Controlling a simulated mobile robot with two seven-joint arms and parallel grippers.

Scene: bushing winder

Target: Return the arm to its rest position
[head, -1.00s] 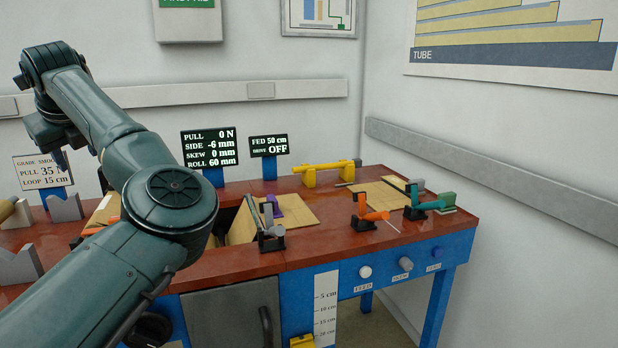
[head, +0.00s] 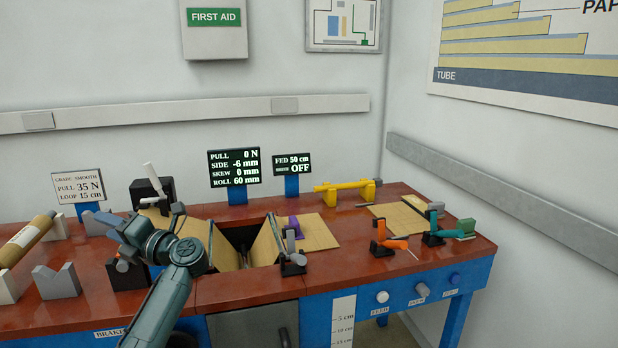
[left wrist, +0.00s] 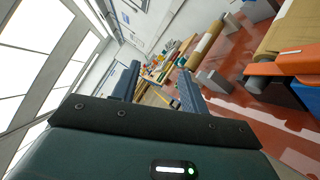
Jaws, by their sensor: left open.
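My left arm comes up from the bottom of the head view and bends at a joint over the left part of the red bench. My left gripper (head: 110,228) is beyond that bend, partly mixed with the grey blocks behind it. In the left wrist view my left gripper (left wrist: 158,70) has its two fingers apart with nothing between them. My right gripper does not show.
The red bench (head: 240,292) carries a brown roll (head: 27,240) and a grey V-block (head: 57,281) at left. A dark box with a white-handled lever (head: 150,173) stands close behind my arm. Display screens (head: 234,166) stand at the back. An open slot lies right of my arm.

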